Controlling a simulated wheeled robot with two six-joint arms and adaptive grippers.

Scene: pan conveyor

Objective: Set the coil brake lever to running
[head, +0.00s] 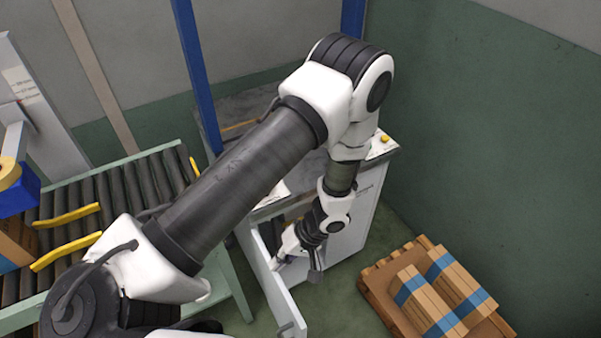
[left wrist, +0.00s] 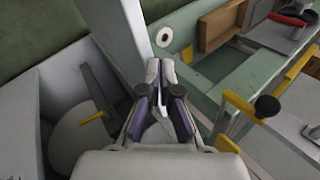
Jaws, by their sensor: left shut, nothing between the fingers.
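My left gripper (head: 280,260) reaches down at the open front of a white cabinet (head: 350,228). In the left wrist view the gripper (left wrist: 161,68) has its fingers together, with nothing held. At the left of that view, a grey compartment holds a pale disc (left wrist: 78,136), a dark upright bar (left wrist: 97,98) and a small yellow piece (left wrist: 94,118). The gripper is apart from these, to their right. I cannot tell whether the bar or the yellow piece is the coil brake lever, or its setting. My right gripper is out of view.
The cabinet door (head: 275,288) hangs open beside my gripper. A roller conveyor (head: 120,190) with yellow rails is at left. A pallet (head: 385,290) with strapped cartons (head: 430,300) stands at right. In the wrist view, a black-knobbed yellow lever (left wrist: 240,105) is at right.

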